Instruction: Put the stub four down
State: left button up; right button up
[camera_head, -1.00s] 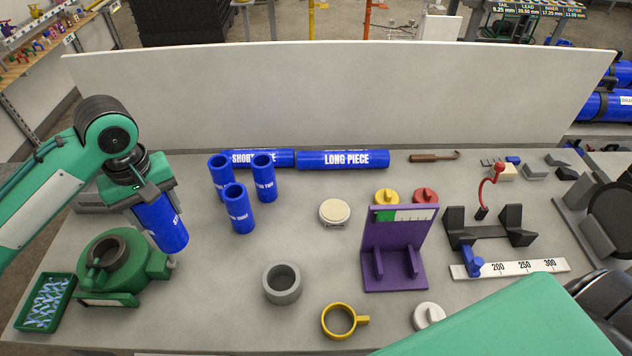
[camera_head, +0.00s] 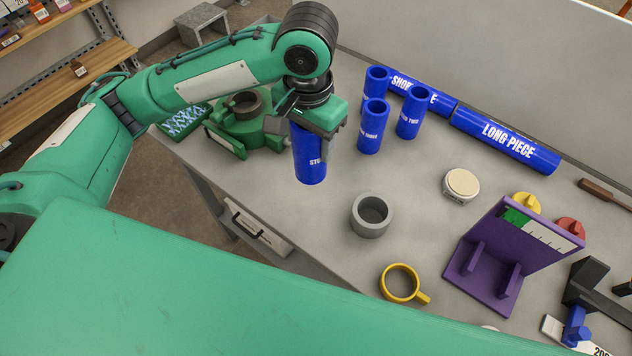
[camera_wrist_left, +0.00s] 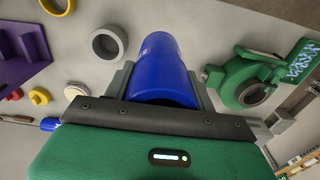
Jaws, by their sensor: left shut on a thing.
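My left gripper (camera_head: 318,128) is shut on a blue stub (camera_head: 309,165), which hangs nearly upright below it in the head view. Only the start of its label, "STU", can be read. In the left wrist view the stub (camera_wrist_left: 163,72) sits between the two fingers. It is over the table beside the green fixture; I cannot tell whether its lower end touches the top. Three other blue stubs (camera_head: 371,128) stand upright to its right. My right gripper is not in view.
The green fixture (camera_head: 236,130) and a green tray (camera_head: 184,121) are to the left. A grey ring (camera_head: 371,226), yellow ring (camera_head: 416,293), round cream-topped piece (camera_head: 462,184) and purple stand (camera_head: 480,285) are to the right. The long piece (camera_head: 505,141) lies behind. Bare table lies around the grey ring.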

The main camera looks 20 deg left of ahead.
pick_arm(q)
notch_tip(320, 180, down, 16)
jog(key=p, duration=0.1)
jog(key=shift+r+p, duration=0.15)
jog(key=shift+p, duration=0.2)
jog(key=shift+a, duration=0.1)
jog(key=o, duration=1.4)
notch_tip(320, 180, up, 12)
jog(key=shift+r+b, duration=0.1)
jog(key=shift+b, duration=0.9)
